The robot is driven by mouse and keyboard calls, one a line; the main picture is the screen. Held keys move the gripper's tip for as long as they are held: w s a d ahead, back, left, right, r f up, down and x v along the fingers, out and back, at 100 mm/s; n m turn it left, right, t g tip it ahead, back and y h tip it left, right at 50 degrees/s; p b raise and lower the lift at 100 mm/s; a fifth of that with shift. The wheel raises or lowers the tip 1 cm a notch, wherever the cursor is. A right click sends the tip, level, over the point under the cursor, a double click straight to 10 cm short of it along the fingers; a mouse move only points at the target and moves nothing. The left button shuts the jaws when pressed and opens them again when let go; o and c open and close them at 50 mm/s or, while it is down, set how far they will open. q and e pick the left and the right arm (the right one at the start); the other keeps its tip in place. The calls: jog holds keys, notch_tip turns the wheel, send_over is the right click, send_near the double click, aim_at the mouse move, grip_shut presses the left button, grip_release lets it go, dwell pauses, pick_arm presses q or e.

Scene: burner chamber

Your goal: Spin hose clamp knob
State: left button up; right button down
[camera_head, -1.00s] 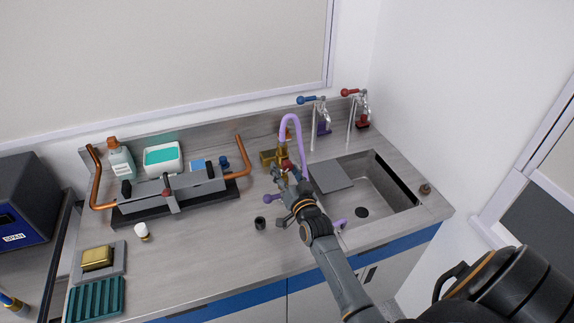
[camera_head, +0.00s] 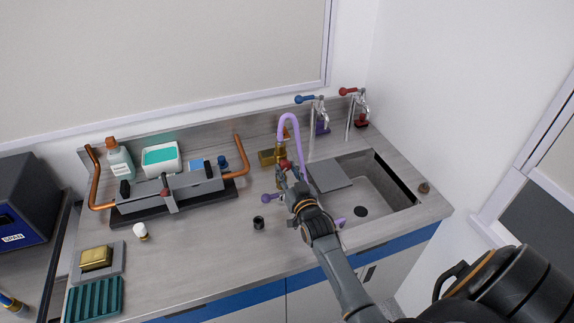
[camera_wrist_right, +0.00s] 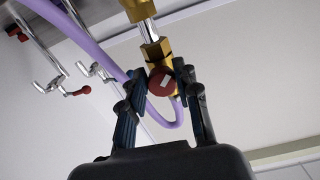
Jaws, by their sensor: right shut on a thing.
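The hose clamp knob is a small red disc with a white mark, clear in the right wrist view (camera_wrist_right: 163,84). It sits on the side of a brass fitting (camera_wrist_right: 154,52); in the head view the knob (camera_head: 284,163) shows just beyond the gripper. My right gripper (camera_head: 287,172) has its fingers on both sides of the knob and is shut on it. A purple hose (camera_head: 291,120) arches up behind the brass fitting. My left gripper is in neither view.
A sink (camera_head: 378,195) with a grey board lies right of the arm. Two taps with a blue handle (camera_head: 305,99) and a red handle (camera_head: 348,91) stand behind. A small black cup (camera_head: 258,223) stands left of my arm. A burner with copper pipes (camera_head: 168,195) is further left.

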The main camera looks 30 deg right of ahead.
jog(key=m, duration=0.2)
jog(key=a+m, duration=0.1)
jog(key=m, duration=0.1)
jog(key=shift+w, duration=0.1)
jog(key=m, duration=0.3)
jog(key=shift+a+m, duration=0.1)
jog(key=shift+m, duration=0.2)
jog(key=shift+r, duration=0.1)
